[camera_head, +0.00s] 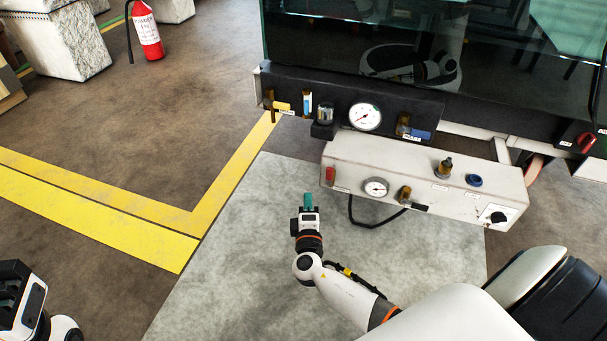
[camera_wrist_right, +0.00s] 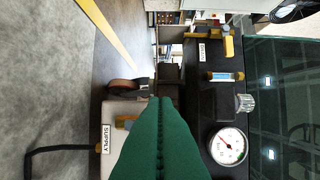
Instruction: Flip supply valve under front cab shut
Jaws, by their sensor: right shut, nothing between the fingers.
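The front cab's black panel (camera_head: 290,92) runs under the glass. Below it hangs a white box (camera_head: 440,183). A small red-handled valve (camera_head: 330,175) stands at the box's left end, its handle roughly upright; a label (camera_head: 342,189) sits beside it. In the right wrist view the label (camera_wrist_right: 106,138) reads SUPPLY, beside a brass-coloured fitting (camera_wrist_right: 125,122). My right gripper (camera_head: 308,203) is shut and empty, green fingers up, just left of and apart from the valve. Its fingers (camera_wrist_right: 160,140) hide part of the box in the wrist view. My left gripper (camera_head: 20,290) is at lower left, fingers unclear.
A black hose (camera_head: 365,223) loops under the box. Gauges (camera_head: 366,117) and brass valves (camera_head: 404,124) stick out from the panel and box. Another red handle (camera_head: 585,142) is at far right. A fire extinguisher (camera_head: 146,32) stands far off. Floor left of my right gripper is clear.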

